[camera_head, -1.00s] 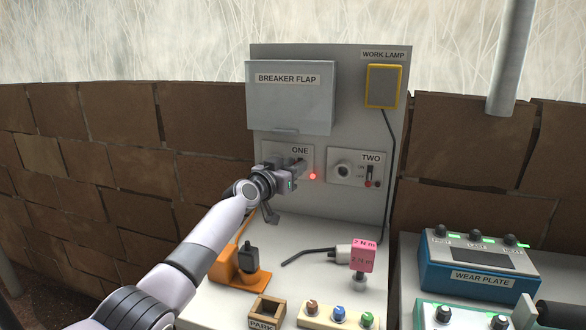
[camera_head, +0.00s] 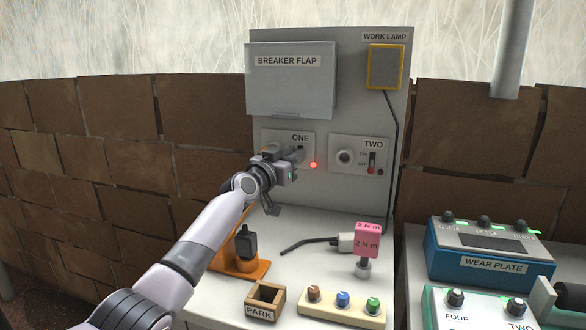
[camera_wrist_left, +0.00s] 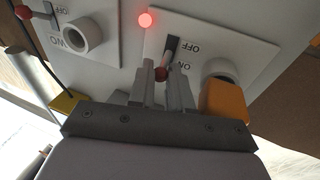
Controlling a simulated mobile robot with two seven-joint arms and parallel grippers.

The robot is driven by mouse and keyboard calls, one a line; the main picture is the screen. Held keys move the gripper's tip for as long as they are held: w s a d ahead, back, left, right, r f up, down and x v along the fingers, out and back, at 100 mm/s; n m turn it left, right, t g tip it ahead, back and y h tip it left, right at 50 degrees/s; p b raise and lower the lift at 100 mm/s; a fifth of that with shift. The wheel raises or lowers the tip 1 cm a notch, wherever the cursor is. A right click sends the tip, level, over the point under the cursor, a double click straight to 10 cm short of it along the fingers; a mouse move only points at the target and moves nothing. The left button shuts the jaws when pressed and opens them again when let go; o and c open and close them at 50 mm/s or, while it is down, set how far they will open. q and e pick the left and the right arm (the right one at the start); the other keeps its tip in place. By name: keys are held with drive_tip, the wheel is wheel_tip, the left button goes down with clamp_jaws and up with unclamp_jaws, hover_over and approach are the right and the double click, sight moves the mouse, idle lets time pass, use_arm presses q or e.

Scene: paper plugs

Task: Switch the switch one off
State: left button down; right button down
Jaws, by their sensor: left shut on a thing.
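Switch one is on the panel plate labelled ONE (camera_head: 272,139), largely hidden behind my left gripper in the head view. In the left wrist view its lever has a red knob (camera_wrist_left: 162,74), beside the ON mark, with the dark slot and OFF mark farther up the picture. My left gripper (camera_wrist_left: 162,85) has its fingers on both sides of the knob and is shut on the lever. A red light (camera_head: 313,165) glows beside the plate and also shows in the left wrist view (camera_wrist_left: 146,19). My right gripper is not in view.
Switch two (camera_head: 371,166) and its socket (camera_head: 345,157) are right of the light. The breaker flap (camera_head: 290,85) hangs above. Below stand an orange stand (camera_head: 257,268), a pink block (camera_head: 368,240), a PARK box (camera_head: 265,298) and several knobs. An orange block (camera_wrist_left: 225,101) is beside my fingers.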

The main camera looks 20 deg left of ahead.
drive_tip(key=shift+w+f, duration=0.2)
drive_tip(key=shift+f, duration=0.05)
use_arm(q)
drive_tip(key=c, duration=1.3)
unclamp_jaws()
drive_tip(key=shift+c, duration=0.2)
drive_tip(key=shift+s, duration=0.15)
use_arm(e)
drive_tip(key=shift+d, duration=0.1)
use_arm(q)
drive_tip(key=p+v, duration=0.2)
drive_tip(key=v, duration=0.5)
drive_tip(key=shift+f, duration=0.15)
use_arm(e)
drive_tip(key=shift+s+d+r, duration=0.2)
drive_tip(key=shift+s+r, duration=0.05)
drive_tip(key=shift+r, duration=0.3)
